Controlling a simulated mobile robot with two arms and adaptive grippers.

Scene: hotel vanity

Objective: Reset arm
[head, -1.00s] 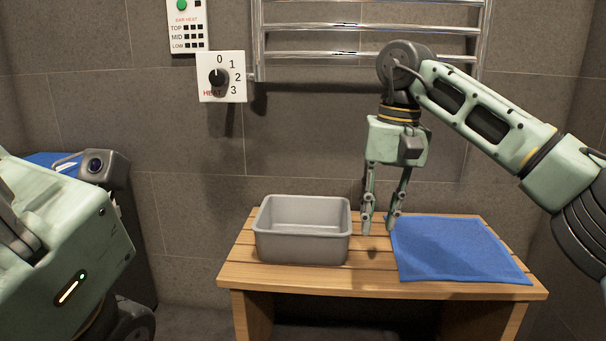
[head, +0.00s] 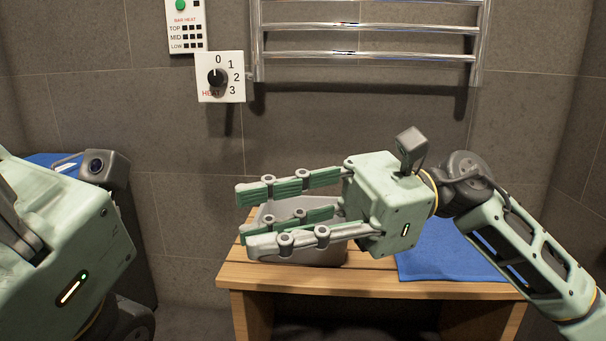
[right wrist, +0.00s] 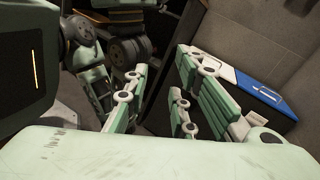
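My right gripper (head: 246,216) is open and empty in the head view. It points left, in front of and above the grey bin (head: 320,258) and hides much of it. The right wrist view shows its fingers (right wrist: 163,66) spread with nothing between them. My left gripper's body (head: 75,225) is at the left edge of the head view; its fingers are not visible, so I cannot tell their state.
The grey bin and a blue towel (head: 450,262) rest on a slatted wooden bench (head: 400,288). A heat dial (head: 220,77), a control panel (head: 186,28) and a chrome towel rail (head: 365,55) are on the tiled wall. A blue-and-white item (right wrist: 245,85) lies on a dark surface.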

